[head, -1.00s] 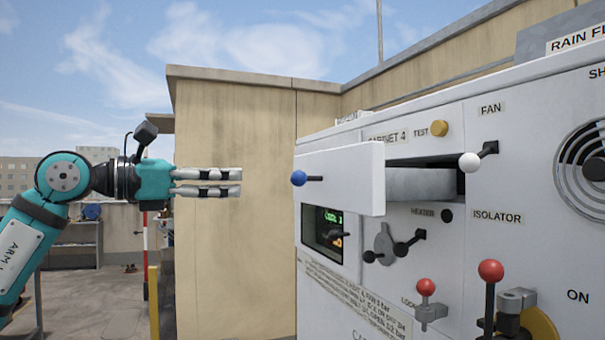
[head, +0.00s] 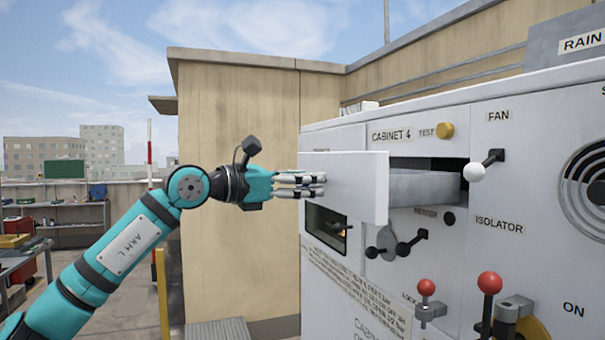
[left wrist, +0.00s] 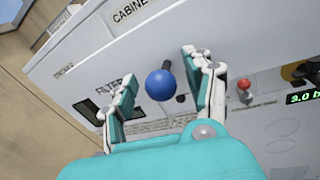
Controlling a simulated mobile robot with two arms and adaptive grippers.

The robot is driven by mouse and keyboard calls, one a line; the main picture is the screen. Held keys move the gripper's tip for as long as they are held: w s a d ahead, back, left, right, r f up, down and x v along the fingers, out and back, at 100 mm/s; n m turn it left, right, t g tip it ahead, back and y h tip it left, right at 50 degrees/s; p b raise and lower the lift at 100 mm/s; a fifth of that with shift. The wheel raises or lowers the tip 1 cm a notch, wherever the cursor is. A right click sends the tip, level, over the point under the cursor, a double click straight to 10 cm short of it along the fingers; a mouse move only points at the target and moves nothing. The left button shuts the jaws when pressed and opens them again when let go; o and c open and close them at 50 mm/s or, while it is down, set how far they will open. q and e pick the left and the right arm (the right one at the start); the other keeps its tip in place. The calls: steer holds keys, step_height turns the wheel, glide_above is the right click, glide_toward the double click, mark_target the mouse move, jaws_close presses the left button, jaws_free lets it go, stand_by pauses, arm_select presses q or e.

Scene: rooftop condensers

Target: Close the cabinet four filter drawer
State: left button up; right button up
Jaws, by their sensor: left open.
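The cabinet four filter drawer (head: 356,182) stands pulled out from the cabinet front (head: 440,130). Its white front panel is apart from the face, and its grey side (head: 425,187) shows behind. My left gripper (head: 316,185) is at the left part of the drawer front, fingers pointing at it. In the left wrist view the drawer's blue ball knob (left wrist: 160,85) sits between the two open fingers, with a gap on each side. The gripper hides this knob in the head view. My right gripper is not in view.
A small display window (head: 327,228) is below the drawer. A beige wall (head: 235,200) stands behind my left arm.

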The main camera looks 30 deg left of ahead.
arm_select(q)
steer(key=shift+c, duration=0.3)
jaws_close()
steer(key=shift+w, duration=0.1)
